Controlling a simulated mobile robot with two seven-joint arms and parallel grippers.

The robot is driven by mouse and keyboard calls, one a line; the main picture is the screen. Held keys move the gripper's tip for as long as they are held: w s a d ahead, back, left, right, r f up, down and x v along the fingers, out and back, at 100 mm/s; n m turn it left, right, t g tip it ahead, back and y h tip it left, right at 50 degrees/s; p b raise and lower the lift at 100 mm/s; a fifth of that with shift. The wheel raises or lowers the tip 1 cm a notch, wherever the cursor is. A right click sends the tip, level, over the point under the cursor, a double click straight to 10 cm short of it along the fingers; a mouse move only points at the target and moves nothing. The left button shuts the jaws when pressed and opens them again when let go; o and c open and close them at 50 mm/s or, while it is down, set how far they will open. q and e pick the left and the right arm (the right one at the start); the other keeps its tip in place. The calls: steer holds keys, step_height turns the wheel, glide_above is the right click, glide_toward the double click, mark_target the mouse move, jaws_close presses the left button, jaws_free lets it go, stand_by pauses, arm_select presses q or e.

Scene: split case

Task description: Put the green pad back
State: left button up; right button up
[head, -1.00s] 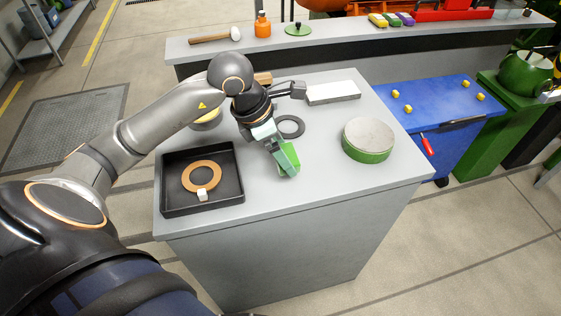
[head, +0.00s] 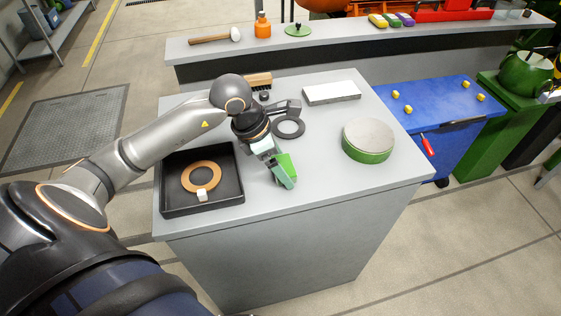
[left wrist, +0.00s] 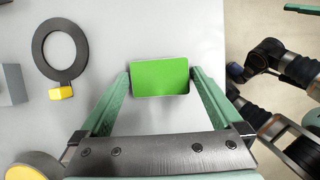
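The green pad (head: 285,164) is a bright green rectangular block low over the grey worktop, near its front. My left gripper (head: 281,174) reaches down around it from the left. In the left wrist view the pad (left wrist: 160,77) lies between the two teal fingertips, which appear to press on its left and right sides. Its underside is hidden, so I cannot tell if it touches the worktop. Of my right gripper, only a teal piece, probably a finger, shows at the top right corner of the left wrist view (left wrist: 305,9).
A black tray (head: 228,196) with an orange ring (head: 201,176) stands left of the pad. A dark ring (head: 289,128) lies behind it, and a round green-sided block (head: 368,141) to the right. A brush (head: 258,80) and white-topped block (head: 331,92) are farther back. The front right worktop is clear.

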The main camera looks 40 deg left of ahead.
arm_select(q)
steer(key=shift+r+p, duration=0.25)
steer(key=shift+p, duration=0.05)
steer(key=v, duration=1.2)
